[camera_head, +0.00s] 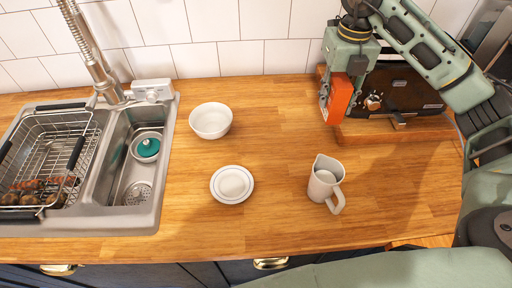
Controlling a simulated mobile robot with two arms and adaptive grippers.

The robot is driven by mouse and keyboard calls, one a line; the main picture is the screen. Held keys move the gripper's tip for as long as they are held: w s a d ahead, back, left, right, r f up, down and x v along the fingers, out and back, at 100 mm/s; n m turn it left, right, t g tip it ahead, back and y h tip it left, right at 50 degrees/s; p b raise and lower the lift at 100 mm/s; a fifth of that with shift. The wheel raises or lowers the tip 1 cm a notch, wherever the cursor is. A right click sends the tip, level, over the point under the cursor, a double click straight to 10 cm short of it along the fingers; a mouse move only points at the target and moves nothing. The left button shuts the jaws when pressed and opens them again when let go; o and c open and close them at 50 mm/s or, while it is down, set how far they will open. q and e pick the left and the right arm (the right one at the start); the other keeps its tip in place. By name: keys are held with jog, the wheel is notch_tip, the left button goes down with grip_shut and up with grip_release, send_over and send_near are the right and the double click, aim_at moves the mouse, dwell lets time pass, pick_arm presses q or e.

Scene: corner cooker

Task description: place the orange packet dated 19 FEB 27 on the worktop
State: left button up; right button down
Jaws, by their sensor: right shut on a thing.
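An orange packet (340,99) is held in my right gripper (336,106), which is shut on it. The packet hangs upright at the back right, in front of a dark appliance. No date can be read on it from here. I cannot tell whether its lower end touches the surface beneath. The wooden worktop (275,150) spreads below and to the left of the gripper. My left gripper is not in view.
A white bowl (210,120), a small plate (232,184) and a white jug (325,183) stand on the worktop. A dark toaster-like appliance (405,90) is on a wooden board (385,130). A sink (122,185) is at left. Bare worktop lies between bowl and board.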

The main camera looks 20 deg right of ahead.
jog(key=shift+w+f, duration=0.1)
jog(key=shift+w, duration=0.15)
jog(key=w+a+f+p, duration=0.2)
jog(key=w+f, duration=0.1)
jog(key=w+a+f+p, duration=0.2)
jog(key=w+f, duration=0.1)
jog(key=w+a+f+p, duration=0.1)
jog(key=w+f+p, duration=0.1)
jog(key=w+f, duration=0.1)
jog(key=shift+w+a+f, duration=0.25)
jog(key=shift+a+f, duration=0.1)
jog(key=shift+a, duration=0.05)
jog(key=shift+f, duration=0.55)
jog(key=shift+f, duration=0.1)
jog(key=c, duration=1.3)
grip_release()
